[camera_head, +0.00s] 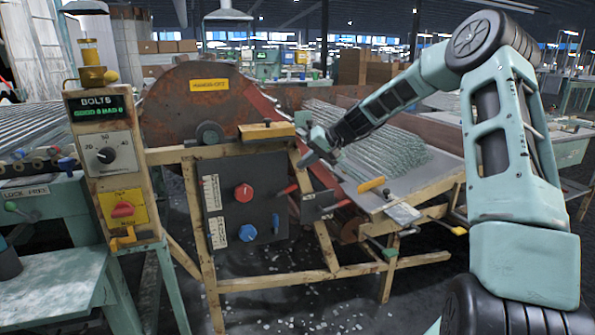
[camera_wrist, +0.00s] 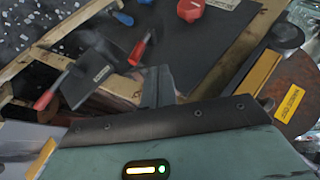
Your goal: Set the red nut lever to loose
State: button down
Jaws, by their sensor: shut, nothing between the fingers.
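A dark panel (camera_head: 219,218) on the wooden frame carries a red nut-shaped knob (camera_head: 243,192) above a blue one (camera_head: 247,232); the red knob is at the top of the wrist view (camera_wrist: 190,10). A red-handled lever (camera_head: 287,190) sticks out at the panel's right edge, also in the wrist view (camera_wrist: 138,52). A second red handle (camera_head: 341,205) is beside a small labelled plate (camera_head: 318,206). I cannot tell which lever is the nut lever; label words are unreadable. My gripper (camera_head: 306,159) is shut and empty above these levers; its fingers (camera_wrist: 158,83) point toward them, apart from the handles.
A rusty drum (camera_head: 190,105) with a yellow label stands behind the frame. A bundle of glass tubes (camera_head: 375,140) lies on the sloping table at right. A control post (camera_head: 108,155) stands at left.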

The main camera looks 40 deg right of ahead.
jog(key=shift+v, duration=2.4)
